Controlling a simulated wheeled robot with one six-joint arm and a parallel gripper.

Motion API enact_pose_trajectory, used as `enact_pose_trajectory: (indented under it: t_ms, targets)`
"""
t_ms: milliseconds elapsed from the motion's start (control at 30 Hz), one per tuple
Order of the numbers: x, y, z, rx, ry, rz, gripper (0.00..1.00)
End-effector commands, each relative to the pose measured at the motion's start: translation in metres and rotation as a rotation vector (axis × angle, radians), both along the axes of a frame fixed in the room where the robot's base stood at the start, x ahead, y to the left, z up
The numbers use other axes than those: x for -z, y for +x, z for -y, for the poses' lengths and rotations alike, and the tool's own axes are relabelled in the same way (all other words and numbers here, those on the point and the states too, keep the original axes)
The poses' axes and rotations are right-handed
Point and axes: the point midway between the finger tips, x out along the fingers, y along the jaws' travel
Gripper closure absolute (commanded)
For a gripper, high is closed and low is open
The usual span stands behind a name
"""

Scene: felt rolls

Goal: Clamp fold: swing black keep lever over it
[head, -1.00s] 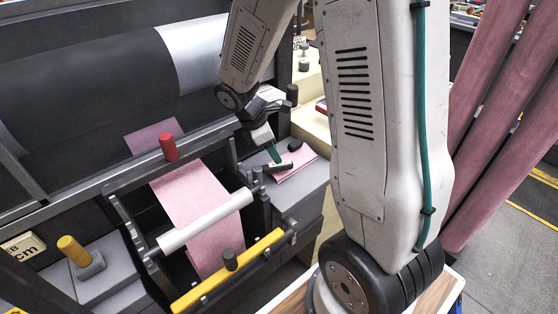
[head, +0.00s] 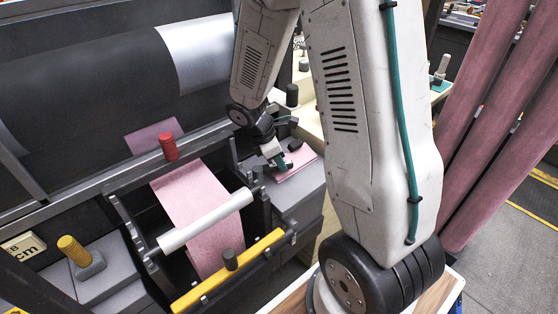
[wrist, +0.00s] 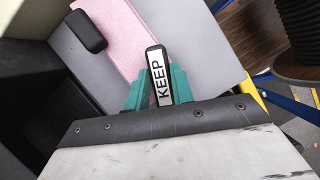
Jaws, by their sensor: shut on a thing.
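The black keep lever (wrist: 157,78) has a white label reading KEEP and lies between the teal fingertips of my gripper (wrist: 158,88) in the wrist view. The gripper is shut on it. The pink felt fold (wrist: 118,32) lies on a grey block, and the lever's tip overlaps its near edge in the picture; I cannot tell whether it presses on the felt. In the head view, my gripper (head: 277,163) is low at the block, with the pink fold (head: 299,162) just right of it. The lever is mostly hidden there.
A black rounded block (wrist: 86,31) sits at the fold's left edge in the wrist view. In the head view, a pink felt strip (head: 195,195) runs under a white roller (head: 205,220), with a red knob (head: 169,146) and yellow bar (head: 225,272) nearby.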

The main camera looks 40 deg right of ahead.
Motion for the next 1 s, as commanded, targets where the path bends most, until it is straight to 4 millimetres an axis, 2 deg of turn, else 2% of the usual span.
enact_pose_trajectory:
  t_ms: [133, 333, 367, 400, 433, 767, 1000]
  targets:
    - [0.000, 0.006, 0.002, -0.089, 0.000, 0.001, 1.00]
    - [0.000, 0.006, 0.002, -0.087, 0.000, 0.001, 1.00]
    - [0.000, 0.006, 0.002, -0.087, 0.000, 0.001, 0.68]
    - [0.000, 0.006, 0.002, -0.087, 0.000, 0.001, 0.57]
    - [0.000, 0.006, 0.002, -0.087, 0.000, 0.001, 0.55]
    - [-0.004, 0.006, 0.000, -0.086, -0.001, 0.002, 0.55]
    - [-0.039, 0.012, -0.013, -0.088, -0.001, 0.006, 0.55]
